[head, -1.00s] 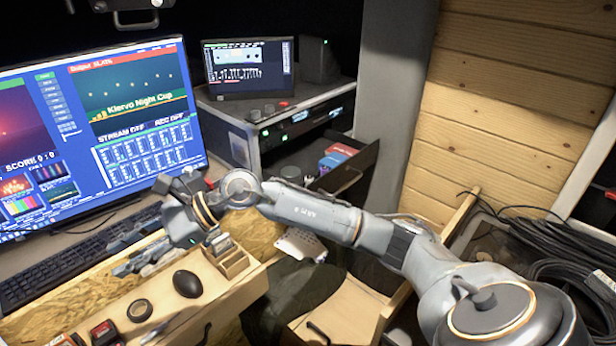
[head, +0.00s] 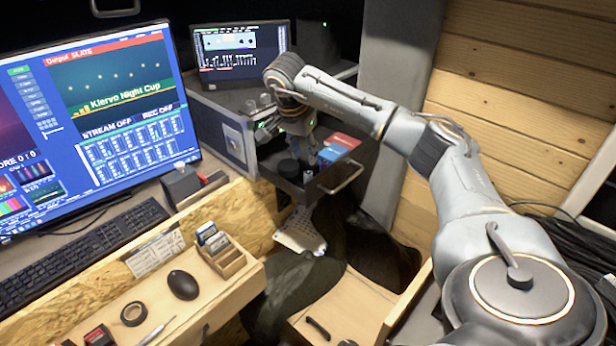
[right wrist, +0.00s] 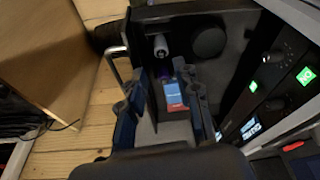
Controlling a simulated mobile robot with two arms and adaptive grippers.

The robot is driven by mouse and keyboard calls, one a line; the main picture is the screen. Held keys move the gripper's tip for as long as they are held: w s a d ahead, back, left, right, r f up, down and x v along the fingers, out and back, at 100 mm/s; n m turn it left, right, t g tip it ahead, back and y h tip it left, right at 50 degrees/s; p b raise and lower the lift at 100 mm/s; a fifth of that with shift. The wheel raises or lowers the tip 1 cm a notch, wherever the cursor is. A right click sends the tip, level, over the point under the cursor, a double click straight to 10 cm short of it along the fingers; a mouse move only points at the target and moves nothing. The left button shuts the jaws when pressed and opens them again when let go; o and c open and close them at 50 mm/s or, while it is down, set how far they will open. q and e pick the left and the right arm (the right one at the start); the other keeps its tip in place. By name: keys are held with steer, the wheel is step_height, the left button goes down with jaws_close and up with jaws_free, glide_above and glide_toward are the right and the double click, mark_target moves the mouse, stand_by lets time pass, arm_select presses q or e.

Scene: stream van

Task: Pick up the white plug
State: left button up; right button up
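A pale, whitish-grey cylinder (right wrist: 160,46), which may be the white plug, lies in the open rack drawer (right wrist: 226,80) near the far end in the right wrist view. A purple part shows just below it. I cannot make out the plug in the head view. My right gripper (head: 303,156) is over the drawer, pointing down. In the right wrist view its two fingers (right wrist: 166,84) are apart with nothing gripped, and the cylinder is beyond the fingertips. My left gripper is in neither view.
A blue and red box (right wrist: 174,96) shows between the fingers, and a round black item (right wrist: 208,42) lies beside the cylinder. The drawer has a metal handle (head: 340,178). The rack (head: 232,140) carries a small monitor (head: 240,52).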

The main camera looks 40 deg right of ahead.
mark_target(308, 173)
steer(key=x, duration=0.2)
steer(key=shift+d+f, duration=0.15)
steer(key=shift+f, duration=0.15)
steer(key=shift+f+p, duration=0.3)
steer(key=shift+p, duration=0.2)
steer(key=p+x, duration=0.1)
steer(key=x, duration=0.2)
steer(key=shift+w+d+f+p, duration=0.1)
steer(key=shift+w+f+p, duration=0.05)
steer(key=shift+f+p, duration=0.15)
steer(key=shift+d+f, duration=0.1)
steer(key=shift+f, duration=0.35)
jaws_close()
